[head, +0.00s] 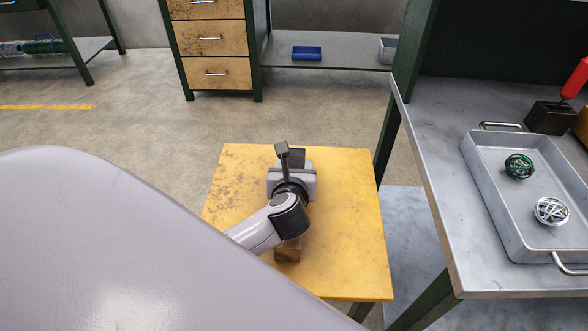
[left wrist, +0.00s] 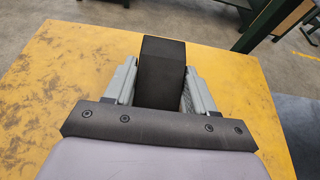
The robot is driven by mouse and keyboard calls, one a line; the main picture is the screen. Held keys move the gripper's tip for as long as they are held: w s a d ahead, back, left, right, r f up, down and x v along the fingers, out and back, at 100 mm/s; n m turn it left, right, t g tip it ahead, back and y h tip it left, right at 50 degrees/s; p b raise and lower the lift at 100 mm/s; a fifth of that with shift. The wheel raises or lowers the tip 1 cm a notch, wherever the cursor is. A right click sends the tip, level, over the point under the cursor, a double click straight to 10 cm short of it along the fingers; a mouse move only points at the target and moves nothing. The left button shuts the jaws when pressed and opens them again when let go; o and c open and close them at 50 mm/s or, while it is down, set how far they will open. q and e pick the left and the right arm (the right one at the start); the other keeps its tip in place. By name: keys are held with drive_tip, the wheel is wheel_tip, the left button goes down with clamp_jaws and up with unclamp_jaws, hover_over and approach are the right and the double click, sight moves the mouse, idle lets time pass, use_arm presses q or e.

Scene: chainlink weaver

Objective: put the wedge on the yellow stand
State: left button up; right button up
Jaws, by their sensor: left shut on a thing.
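The yellow stand (head: 350,240) is a low square table with a worn top, in the middle of the head view; it also fills much of the left wrist view (left wrist: 65,75). My left gripper (head: 296,165) is over the stand. In the left wrist view its two grey fingers (left wrist: 160,85) are shut on a black block, which I take to be the wedge (left wrist: 162,58). Its dark end shows past the gripper in the head view (head: 298,154). I cannot tell whether its underside touches the stand. My right gripper is not in view.
A brown wooden piece (head: 288,250) shows below my left wrist, partly hidden. A grey workbench (head: 440,150) at the right bears a metal tray (head: 485,205) with a green and a silver wire ball. Wooden drawers (head: 210,45) stand behind. The stand's right side is clear.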

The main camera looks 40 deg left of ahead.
use_arm(q)
drive_tip(key=o, duration=1.2)
drive_tip(key=shift+s+d+r, duration=0.1)
drive_tip(key=shift+s+r, duration=0.1)
drive_tip(key=p+v, duration=0.2)
drive_tip(key=v, duration=0.9)
drive_tip(key=shift+s+d+r, duration=0.1)
drive_tip(key=shift+s+d, duration=0.05)
drive_tip(key=shift+s, duration=0.05)
